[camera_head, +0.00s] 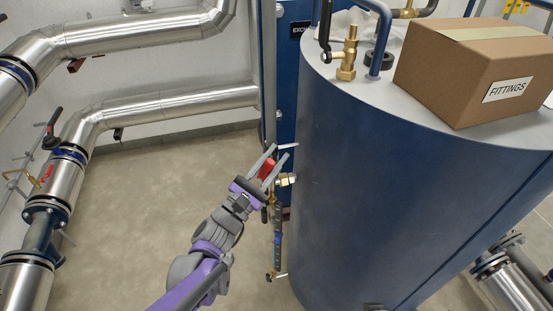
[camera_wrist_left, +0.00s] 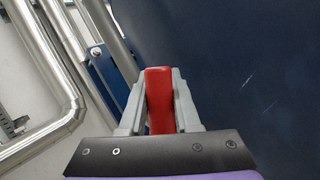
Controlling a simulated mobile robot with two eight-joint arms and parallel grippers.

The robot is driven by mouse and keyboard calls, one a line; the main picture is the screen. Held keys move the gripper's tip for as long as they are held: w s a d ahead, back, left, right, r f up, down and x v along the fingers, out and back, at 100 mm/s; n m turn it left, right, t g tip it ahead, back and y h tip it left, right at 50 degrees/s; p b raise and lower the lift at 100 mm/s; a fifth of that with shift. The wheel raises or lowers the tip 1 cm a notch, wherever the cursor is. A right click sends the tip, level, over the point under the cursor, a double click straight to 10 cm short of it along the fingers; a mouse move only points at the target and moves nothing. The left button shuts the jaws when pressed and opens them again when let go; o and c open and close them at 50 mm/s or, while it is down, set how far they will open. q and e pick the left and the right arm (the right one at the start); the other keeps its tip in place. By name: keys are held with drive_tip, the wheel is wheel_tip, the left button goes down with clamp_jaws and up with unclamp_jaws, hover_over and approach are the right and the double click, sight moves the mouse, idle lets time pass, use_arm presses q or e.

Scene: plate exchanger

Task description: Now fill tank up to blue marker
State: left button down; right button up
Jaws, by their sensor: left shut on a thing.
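The large blue tank (camera_head: 400,200) stands upright at the right of the head view. A narrow sight gauge (camera_head: 278,235) with blue parts runs down beside the tank's left side. I cannot make out its liquid level or which part is the marker. A brass fitting (camera_head: 286,180) sits at the tank wall above the gauge. My left gripper (camera_head: 276,161) is at the red valve handle (camera_head: 267,168) next to this fitting. In the left wrist view, the gripper (camera_wrist_left: 158,88) is shut on the red handle (camera_wrist_left: 159,100), one finger on each side. My right gripper is out of view.
A cardboard box (camera_head: 460,80) labelled FITTINGS and a brass valve (camera_head: 346,55) are on the tank top. Silver pipes (camera_head: 150,35) run along the wall at the left. A blue panel (camera_head: 288,75) stands behind the tank. The floor (camera_head: 140,200) left of my arm is clear.

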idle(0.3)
use_arm(q)
drive_tip(key=c, duration=0.6)
unclamp_jaws()
